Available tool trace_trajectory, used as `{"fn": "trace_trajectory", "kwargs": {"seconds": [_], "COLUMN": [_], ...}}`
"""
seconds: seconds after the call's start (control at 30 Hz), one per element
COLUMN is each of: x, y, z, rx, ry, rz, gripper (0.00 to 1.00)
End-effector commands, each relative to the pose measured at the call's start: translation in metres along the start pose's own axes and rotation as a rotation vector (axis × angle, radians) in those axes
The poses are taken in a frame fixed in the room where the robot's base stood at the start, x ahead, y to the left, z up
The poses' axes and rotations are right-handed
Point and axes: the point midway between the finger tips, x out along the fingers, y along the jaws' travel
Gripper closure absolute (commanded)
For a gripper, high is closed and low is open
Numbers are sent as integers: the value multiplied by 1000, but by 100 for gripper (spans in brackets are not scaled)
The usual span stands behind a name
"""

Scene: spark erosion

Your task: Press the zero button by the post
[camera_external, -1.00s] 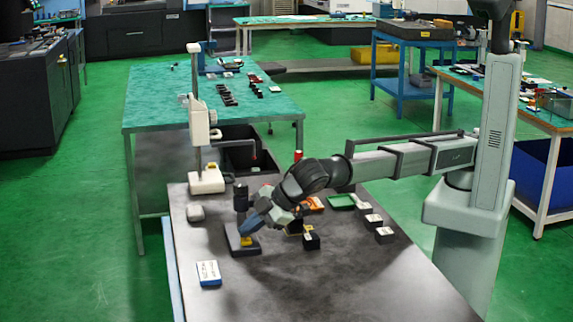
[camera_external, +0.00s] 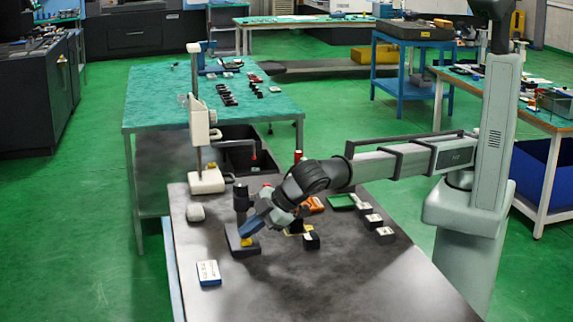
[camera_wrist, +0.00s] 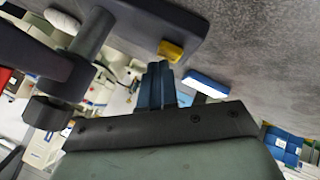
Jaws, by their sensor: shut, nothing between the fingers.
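The yellow zero button (camera_external: 246,242) sits on the dark base plate (camera_external: 234,247) of a short post (camera_external: 241,200) on the dark bench. In the wrist view the yellow button (camera_wrist: 170,51) shows at the plate's edge, with the post (camera_wrist: 95,32) to its left. My gripper (camera_external: 246,232) is shut and empty, with blue fingers pointing down at the button, close to it. In the wrist view its fingertips (camera_wrist: 158,66) lie just below the button in the picture. I cannot tell whether they touch it.
A blue-and-white box (camera_external: 209,273) lies at the front left of the bench. A white height stand (camera_external: 206,180) stands behind the post. Several small dark blocks (camera_external: 311,241) and a green tray (camera_external: 342,201) lie to the right. The front middle is clear.

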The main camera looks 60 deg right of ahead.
Motion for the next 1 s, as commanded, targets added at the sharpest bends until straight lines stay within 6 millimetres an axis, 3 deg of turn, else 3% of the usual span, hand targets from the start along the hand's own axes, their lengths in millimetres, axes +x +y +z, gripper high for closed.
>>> {"fn": "trace_trajectory", "kwargs": {"seconds": [0.47,1.0], "x": [-4,-32], "y": [3,24], "z": [-3,-24], "rx": [0,0], "ry": [1,1], "rz": [0,0], "gripper": [100,100]}}
